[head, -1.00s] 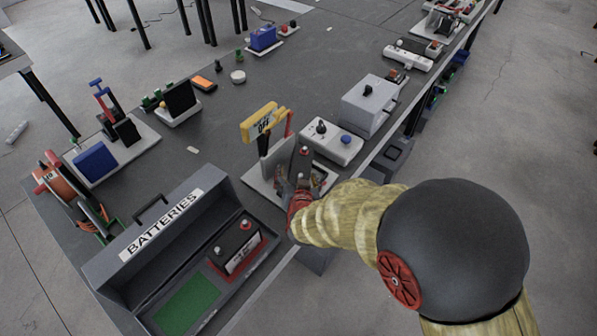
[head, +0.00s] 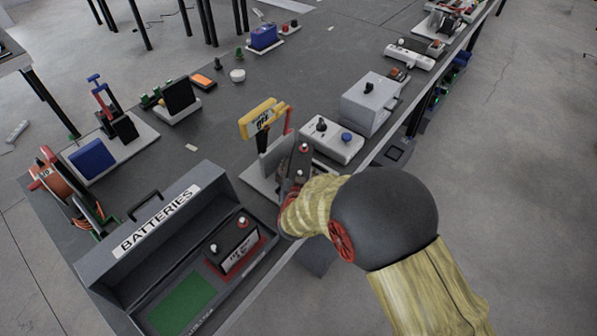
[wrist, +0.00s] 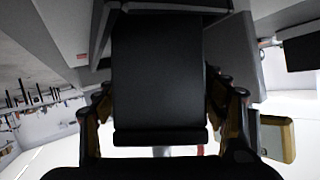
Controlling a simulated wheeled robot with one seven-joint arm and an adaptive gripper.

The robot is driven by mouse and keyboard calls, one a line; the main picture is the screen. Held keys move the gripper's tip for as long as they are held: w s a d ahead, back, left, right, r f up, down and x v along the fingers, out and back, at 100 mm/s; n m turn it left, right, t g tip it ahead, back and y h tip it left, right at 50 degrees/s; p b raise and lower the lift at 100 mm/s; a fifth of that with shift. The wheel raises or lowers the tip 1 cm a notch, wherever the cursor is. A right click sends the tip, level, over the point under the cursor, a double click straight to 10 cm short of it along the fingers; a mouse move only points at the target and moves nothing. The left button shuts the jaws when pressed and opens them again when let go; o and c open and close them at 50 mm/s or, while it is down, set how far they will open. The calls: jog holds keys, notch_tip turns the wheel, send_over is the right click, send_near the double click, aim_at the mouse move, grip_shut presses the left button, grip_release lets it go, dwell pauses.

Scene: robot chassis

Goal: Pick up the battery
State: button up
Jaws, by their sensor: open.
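A dark battery (head: 300,165) with a red-capped and a white terminal stands upright in a grey stand (head: 262,178) with a yellow-and-red lever. My gripper (head: 288,186) is at its near side, partly hidden by my arm. In the wrist view a black block (wrist: 158,75), seemingly this battery, fills the middle. The fingers of my open gripper (wrist: 160,105) show on either side of it; I cannot tell whether they touch it. A second dark battery (head: 232,245) with red and white terminals sits in the open grey box labelled BATTERIES (head: 150,238).
The battery box has an empty green slot (head: 184,303) beside the second battery. A white switch panel (head: 332,140) and a grey box (head: 370,105) stand just behind the stand. The table (head: 215,135) is bare towards the middle.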

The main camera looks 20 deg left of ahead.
jog(key=shift+w+a, duration=0.1)
jog(key=shift+w, duration=0.15)
jog(key=shift+c, duration=1.1)
jog(key=c, duration=1.5)
grip_shut()
jog(key=shift+w+a+r, duration=0.1)
jog(key=shift+r, duration=0.15)
